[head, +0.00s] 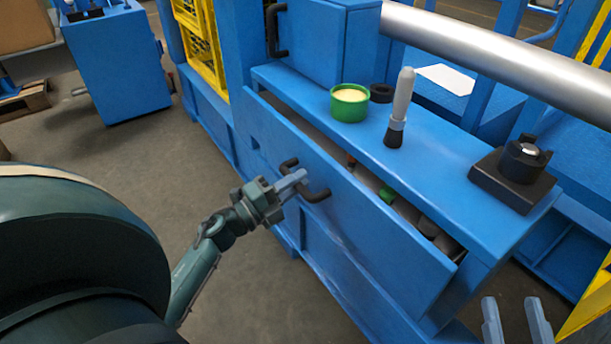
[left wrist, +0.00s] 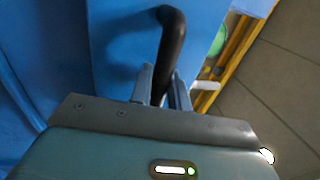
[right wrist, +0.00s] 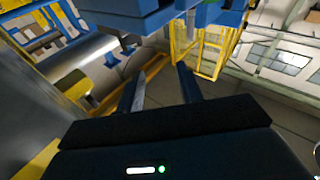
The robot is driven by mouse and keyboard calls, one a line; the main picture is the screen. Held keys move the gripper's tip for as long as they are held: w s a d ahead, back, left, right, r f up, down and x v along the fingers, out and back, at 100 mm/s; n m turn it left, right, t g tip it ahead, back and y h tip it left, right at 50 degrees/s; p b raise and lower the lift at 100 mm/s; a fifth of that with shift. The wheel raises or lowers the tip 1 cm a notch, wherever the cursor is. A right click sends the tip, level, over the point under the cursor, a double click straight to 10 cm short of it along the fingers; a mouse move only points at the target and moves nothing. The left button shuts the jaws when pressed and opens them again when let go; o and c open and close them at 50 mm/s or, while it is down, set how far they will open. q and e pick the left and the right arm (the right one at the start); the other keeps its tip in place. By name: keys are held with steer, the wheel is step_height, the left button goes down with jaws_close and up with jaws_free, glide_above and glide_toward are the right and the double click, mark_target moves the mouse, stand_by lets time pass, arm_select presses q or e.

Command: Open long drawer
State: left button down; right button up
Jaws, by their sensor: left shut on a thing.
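The long blue drawer (head: 345,205) is in the front of the blue bench in the head view. It stands a little open, with a dark gap along its top edge and several items showing inside. Its black handle (head: 318,194) is on the front face. My left gripper (head: 298,182) is shut on the handle; the left wrist view shows the black handle bar (left wrist: 170,55) between the two fingers. My right gripper (head: 517,322) is at the lower right of the head view, apart from the drawer. In the right wrist view its fingers (right wrist: 163,88) are spread with nothing between them.
On the bench top (head: 440,150) stand a green tin (head: 349,103), a black ring (head: 381,92), a brush with a grey handle (head: 400,108) and a black block (head: 513,175). A large metal roller (head: 500,55) runs behind. The floor (head: 200,150) left of the bench is clear.

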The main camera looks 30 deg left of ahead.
arm_select(q)
steer(key=r+p+v, duration=0.1)
steer(key=v, duration=0.8)
steer(key=shift+s+r, duration=0.15)
steer(key=shift+r, duration=0.15)
arm_select(e)
steer(key=shift+d+f+h, duration=0.3)
steer(key=shift+f+h, duration=0.1)
steer(key=shift+f, duration=0.05)
arm_select(q)
steer(key=c, duration=1.4)
jaws_free()
arm_select(e)
steer(key=shift+a+r, duration=0.1)
steer(key=shift+r, duration=0.15)
arm_select(q)
steer(key=p+v, duration=0.2)
steer(key=v, duration=1.1)
steer(key=shift+s, duration=0.1)
arm_select(e)
steer(key=shift+s+f+n, duration=0.1)
steer(key=shift+f+n, duration=0.05)
steer(key=shift+n, duration=0.15)
